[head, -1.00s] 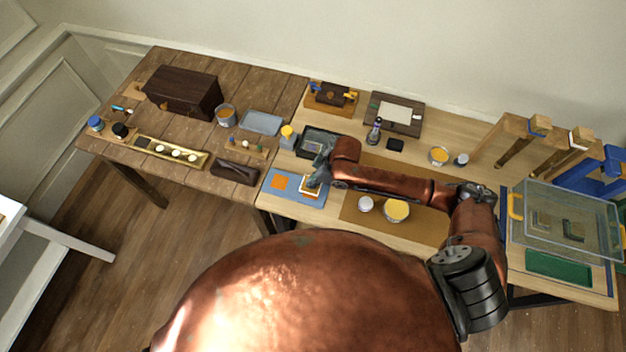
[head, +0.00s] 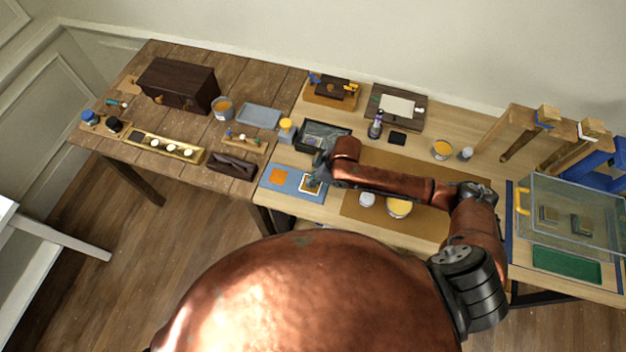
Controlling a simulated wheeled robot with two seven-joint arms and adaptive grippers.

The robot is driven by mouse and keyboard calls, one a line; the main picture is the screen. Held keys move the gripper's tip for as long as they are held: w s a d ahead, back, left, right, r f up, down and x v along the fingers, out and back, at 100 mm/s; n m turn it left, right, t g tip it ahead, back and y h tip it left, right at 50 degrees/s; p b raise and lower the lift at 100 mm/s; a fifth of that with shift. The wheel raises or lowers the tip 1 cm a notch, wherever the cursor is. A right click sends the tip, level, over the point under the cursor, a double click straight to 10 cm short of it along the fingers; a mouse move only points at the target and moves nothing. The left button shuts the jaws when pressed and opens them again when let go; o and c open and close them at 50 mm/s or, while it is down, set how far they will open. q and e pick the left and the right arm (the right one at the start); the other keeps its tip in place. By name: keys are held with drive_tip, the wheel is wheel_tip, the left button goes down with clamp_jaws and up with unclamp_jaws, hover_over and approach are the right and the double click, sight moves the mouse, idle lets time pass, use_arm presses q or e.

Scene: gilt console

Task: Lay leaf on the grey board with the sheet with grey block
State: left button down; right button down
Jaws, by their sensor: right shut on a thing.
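A blue-grey board (head: 292,193) lies flat near the front left of the light table. I cannot tell whether the held thing touches the square. I cannot make out a loose leaf on it. My left gripper is not in view.
A black tray (head: 309,133) stands right behind the board. A yellow-topped jar (head: 286,128) is beside it. A white pot (head: 367,199) and a yellow-filled pot (head: 398,208) stand on a brown mat (head: 440,180), near my forearm. A clear case (head: 590,205) is at the right.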

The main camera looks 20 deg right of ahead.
drive_tip(key=shift+f, duration=0.25)
drive_tip(key=shift+f, duration=0.4)
idle(0.6)
drive_tip(key=shift+s+f+p, duration=0.15)
drive_tip(key=shift+f+p, duration=0.05)
drive_tip(key=shift+p, duration=0.1)
idle(2.1)
wheel_tip(320, 180, up, 7)
drive_tip(key=p, duration=0.8)
drive_tip(key=shift+r, duration=0.2)
idle(0.4)
